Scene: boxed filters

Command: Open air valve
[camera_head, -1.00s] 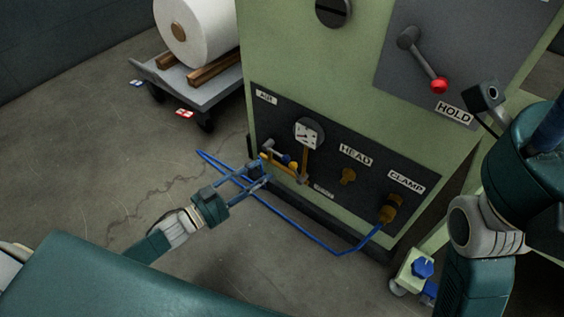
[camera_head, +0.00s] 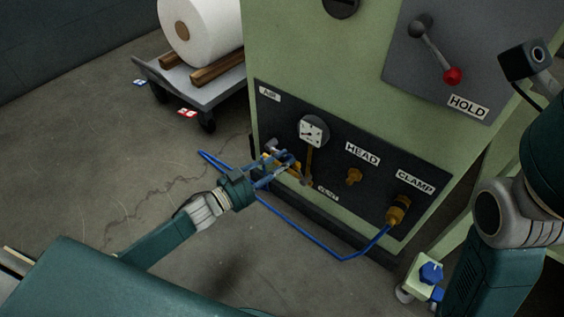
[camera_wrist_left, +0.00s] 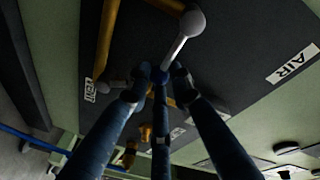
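The air valve lever (camera_wrist_left: 180,48) is a pale metal arm in the left wrist view. The valve sits on brass pipework (camera_head: 308,163) below the AIR label (camera_head: 270,94), at the panel's left end. My left gripper (camera_head: 288,162) is at the valve, its blue fingers hiding most of the lever in the head view. In the left wrist view the gripper (camera_wrist_left: 161,80) has its fingertips apart on either side of the knob; contact is unclear.
A round gauge (camera_head: 313,131) stands just right of the valve. A cart (camera_head: 205,88) with a white roll stands behind left.

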